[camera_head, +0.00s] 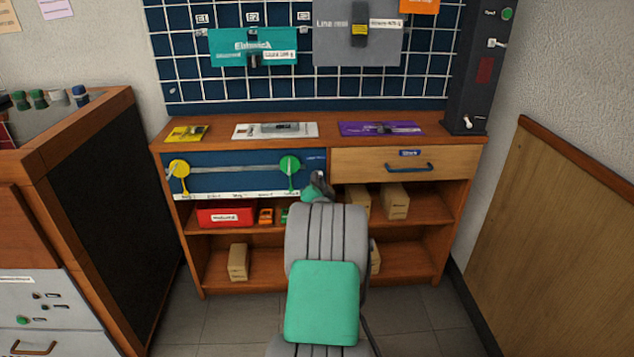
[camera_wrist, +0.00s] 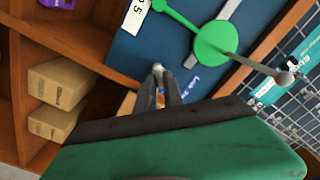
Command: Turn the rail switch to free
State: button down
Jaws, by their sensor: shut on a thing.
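The rail switch shows as a small pale lever tip (camera_wrist: 158,68) at the right end of a blue panel (camera_head: 232,158), beside a small label too fine to read. My gripper (camera_head: 318,180) is at this end of the panel, and its dark fingers also show in the wrist view (camera_wrist: 164,82). They are closed around the switch lever, which they mostly hide. I cannot tell which way the lever points. A green disc (camera_head: 290,166) with a pointer sits left of the gripper, and a yellow disc (camera_head: 179,169) sits at the rail's far left end.
The blue panel is set in a wooden bench (camera_head: 480,140) beside a drawer (camera_head: 360,163) with a blue handle. Yellow, white and purple plates lie on the benchtop. Shelves below hold a red box (camera_head: 225,215) and several cardboard boxes. A wooden cabinet (camera_head: 60,130) stands at left.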

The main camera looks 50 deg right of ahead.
jog(key=c, duration=1.7)
grip_release()
jog(key=shift+s+d, duration=0.15)
jog(key=shift+c, duration=0.2)
jog(key=shift+o, duration=1.4)
jog(key=shift+a, duration=0.2)
jog(key=p+v, duration=0.2)
jog(key=v, duration=0.5)
jog(key=shift+s+a, duration=0.2)
